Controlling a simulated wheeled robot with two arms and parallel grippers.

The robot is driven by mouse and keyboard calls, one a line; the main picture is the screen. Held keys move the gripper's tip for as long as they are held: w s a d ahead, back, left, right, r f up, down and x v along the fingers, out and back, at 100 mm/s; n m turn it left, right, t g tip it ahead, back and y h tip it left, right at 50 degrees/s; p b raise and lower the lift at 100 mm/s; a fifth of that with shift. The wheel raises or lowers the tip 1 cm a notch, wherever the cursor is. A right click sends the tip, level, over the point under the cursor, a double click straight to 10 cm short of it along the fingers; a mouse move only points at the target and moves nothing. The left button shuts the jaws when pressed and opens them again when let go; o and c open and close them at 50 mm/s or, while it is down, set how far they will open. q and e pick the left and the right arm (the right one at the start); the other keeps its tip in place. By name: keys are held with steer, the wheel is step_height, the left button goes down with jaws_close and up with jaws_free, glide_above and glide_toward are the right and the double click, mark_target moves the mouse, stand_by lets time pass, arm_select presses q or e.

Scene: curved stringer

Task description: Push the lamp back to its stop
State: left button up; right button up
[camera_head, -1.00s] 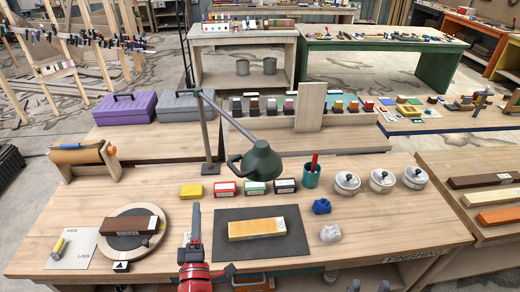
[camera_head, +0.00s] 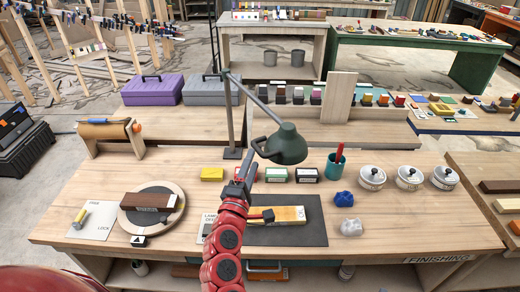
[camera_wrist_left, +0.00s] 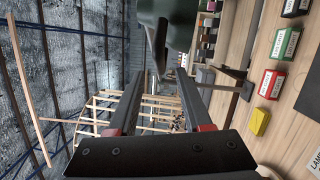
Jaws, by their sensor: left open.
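The lamp has a dark green shade (camera_head: 286,145) hanging over the bench on a slanted arm from a grey post. The post stands on a small dark base (camera_head: 232,154) at the back of the bench. My left gripper (camera_head: 246,170) is raised just left of and below the shade in the head view, apparently apart from it. In the left wrist view its fingers (camera_wrist_left: 160,105) are spread with nothing between them. The dark green shade (camera_wrist_left: 180,18) shows beyond the fingertips there. A stop is not clearly visible. My right gripper is out of view.
Yellow (camera_head: 212,174), red, green and black blocks line the bench behind my left arm. A teal cup (camera_head: 335,165) and several white lidded jars (camera_head: 372,177) stand right. A dark mat (camera_head: 312,233) with a yellowish block, a round turntable (camera_head: 170,222) and a printed card lie in front.

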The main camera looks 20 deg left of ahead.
mark_target(260, 141)
arm_select(q)
steer(key=w+p, duration=0.1)
steer(key=w, duration=0.2)
steer(key=w+p, duration=0.1)
steer(key=w, duration=0.1)
steer(key=w+r+p, duration=0.1)
steer(key=w, duration=0.2)
steer(key=shift+w+a+r+p, duration=0.1)
steer(key=shift+w+a+p, duration=0.05)
steer(key=shift+w+p, duration=0.2)
jaws_close()
